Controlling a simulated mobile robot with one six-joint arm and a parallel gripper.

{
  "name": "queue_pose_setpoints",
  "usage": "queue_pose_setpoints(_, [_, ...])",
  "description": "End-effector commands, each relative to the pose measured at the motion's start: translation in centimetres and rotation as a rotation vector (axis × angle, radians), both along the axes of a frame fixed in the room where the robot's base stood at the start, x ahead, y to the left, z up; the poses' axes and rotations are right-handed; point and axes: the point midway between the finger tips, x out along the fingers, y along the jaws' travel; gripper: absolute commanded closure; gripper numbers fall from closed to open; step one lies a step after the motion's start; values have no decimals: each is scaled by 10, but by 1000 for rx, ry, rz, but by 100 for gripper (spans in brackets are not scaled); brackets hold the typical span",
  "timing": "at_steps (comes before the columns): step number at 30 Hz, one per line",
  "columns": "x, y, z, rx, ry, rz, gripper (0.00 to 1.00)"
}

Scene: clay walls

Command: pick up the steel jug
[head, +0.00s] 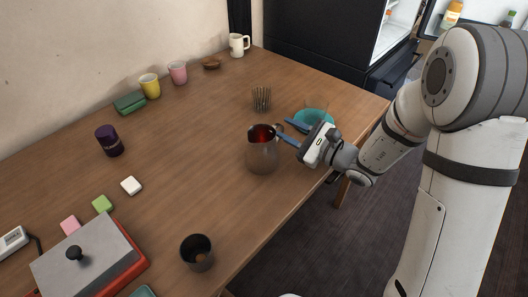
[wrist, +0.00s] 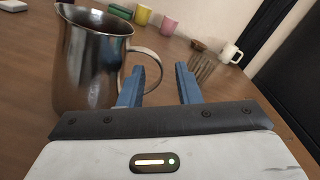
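The steel jug (head: 261,152) stands upright near the table's right edge in the head view, with reddish tones inside its mouth. In the wrist view the jug (wrist: 88,62) fills the left side, its handle facing right toward my fingers. My gripper (head: 283,128) reaches in from the right at handle height. In the wrist view my gripper (wrist: 164,72) has its two blue fingers apart. The left finger overlaps the handle in the picture, and the handle's outer curve shows in the gap. I cannot tell whether they touch.
A teal bowl (head: 314,118) sits just behind my gripper. A bundle of thin sticks (head: 261,99) stands behind the jug. A dark cup (head: 197,253) is at the front, and a purple can (head: 109,141) is to the left. Bare table surrounds the jug's left side.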

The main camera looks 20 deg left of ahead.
Motion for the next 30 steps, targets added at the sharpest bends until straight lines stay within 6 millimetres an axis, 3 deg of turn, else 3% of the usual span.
queue_pose_setpoints(6, [7, 25, 1, -1, -1, 2, 70])
queue_pose_setpoints(14, [8, 26, 1, 0, 0, 0, 70])
queue_pose_setpoints(24, [8, 25, 1, -1, 0, 0, 98])
queue_pose_setpoints(30, [8, 25, 1, -1, 0, 0, 100])
